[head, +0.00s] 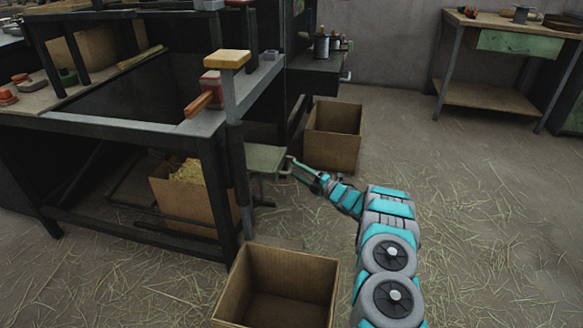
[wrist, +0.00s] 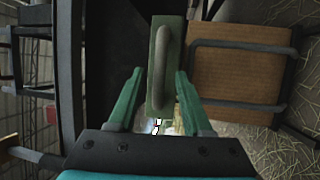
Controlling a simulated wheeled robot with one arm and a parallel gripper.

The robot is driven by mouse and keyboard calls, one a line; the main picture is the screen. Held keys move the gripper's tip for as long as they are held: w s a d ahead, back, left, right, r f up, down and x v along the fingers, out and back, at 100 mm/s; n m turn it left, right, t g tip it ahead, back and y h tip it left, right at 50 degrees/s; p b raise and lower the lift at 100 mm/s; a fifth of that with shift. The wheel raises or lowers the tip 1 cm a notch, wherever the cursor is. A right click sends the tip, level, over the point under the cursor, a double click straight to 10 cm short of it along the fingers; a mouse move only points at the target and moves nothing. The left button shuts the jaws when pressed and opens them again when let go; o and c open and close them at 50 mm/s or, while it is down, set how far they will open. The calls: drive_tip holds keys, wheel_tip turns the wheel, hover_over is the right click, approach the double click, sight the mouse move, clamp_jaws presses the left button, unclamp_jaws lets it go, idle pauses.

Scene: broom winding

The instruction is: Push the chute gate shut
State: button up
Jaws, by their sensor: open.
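A pale green plate, which looks like the chute gate (head: 266,158), sticks out from the right side of the dark bench frame in the head view. In the wrist view the gate (wrist: 153,100) shows as a narrow green slab with a grey loop handle (wrist: 163,58) on it. My gripper (head: 290,162) is at the gate's outer right edge. In the wrist view my gripper's (wrist: 160,72) green fingers are apart, one on each side of the slab and handle. I cannot tell whether either finger touches them.
An open cardboard box (head: 333,135) stands behind my gripper, and another box (head: 277,285) stands in front. A box with straw (head: 184,190) sits under the dark bench (head: 150,128). The straw-strewn floor to the right is clear up to a far table (head: 510,95).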

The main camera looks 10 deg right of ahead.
drive_tip(key=shift+x, duration=1.45)
drive_tip(key=shift+c, duration=0.2)
clamp_jaws()
